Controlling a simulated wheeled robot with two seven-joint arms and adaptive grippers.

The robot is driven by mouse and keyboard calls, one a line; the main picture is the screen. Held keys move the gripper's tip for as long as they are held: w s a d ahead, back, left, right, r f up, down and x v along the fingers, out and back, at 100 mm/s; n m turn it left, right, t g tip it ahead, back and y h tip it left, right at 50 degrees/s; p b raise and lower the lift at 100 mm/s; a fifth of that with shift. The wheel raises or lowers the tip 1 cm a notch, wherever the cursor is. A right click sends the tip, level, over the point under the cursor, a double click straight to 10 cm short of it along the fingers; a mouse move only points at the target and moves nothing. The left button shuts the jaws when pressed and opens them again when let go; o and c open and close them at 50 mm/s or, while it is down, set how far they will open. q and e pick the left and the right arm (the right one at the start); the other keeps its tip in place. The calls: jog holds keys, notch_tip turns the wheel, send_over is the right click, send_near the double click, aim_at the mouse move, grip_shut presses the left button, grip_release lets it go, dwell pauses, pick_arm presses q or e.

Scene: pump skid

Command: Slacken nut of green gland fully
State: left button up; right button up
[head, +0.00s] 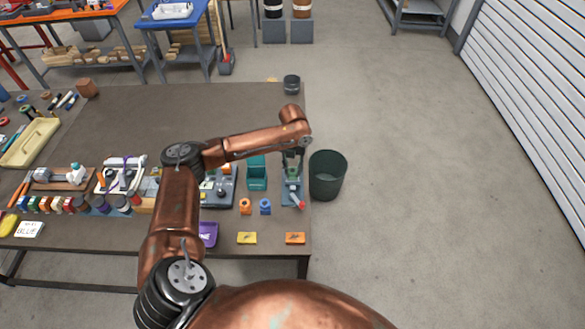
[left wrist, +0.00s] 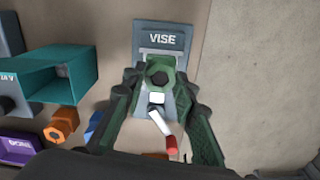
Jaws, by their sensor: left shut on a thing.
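The green gland (left wrist: 160,68) stands in the grey vise (left wrist: 163,38), which is marked "VISE". In the left wrist view its green nut, with a dark round hole in the middle, lies between my fingertips. My left gripper (left wrist: 160,82) is shut on this nut from above, one finger on each side. In the head view the vise (head: 291,192) is at the right end of the bench, with my left gripper (head: 293,152) over it. The vise handle (left wrist: 160,122) is pale with a red end. The gland's lower part is hidden. My right gripper is not in view.
A teal open box (head: 256,174) stands left of the vise. An orange fitting (head: 245,206) and a blue fitting (head: 265,206) are in front of it. A dark green bin (head: 328,175) stands off the bench's right end. The bench behind the vise is mostly clear.

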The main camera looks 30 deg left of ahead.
pick_arm(q)
jog(key=shift+r+n+p, duration=0.15)
jog(key=shift+n+p, duration=0.25)
jog(key=shift+p, duration=0.35)
jog(key=n+p, duration=0.9)
jog(key=p, duration=0.1)
jog(key=shift+p, duration=0.35)
jog(key=n+p, duration=0.4)
jog(key=n, duration=0.1)
jog(key=shift+n, duration=0.4)
jog(key=n+p, duration=0.1)
jog(key=n, duration=0.1)
jog(key=shift+n+p, duration=0.8)
jog(key=shift+n, duration=0.3)
jog(key=o, duration=1)
jog(key=shift+o, duration=0.8)
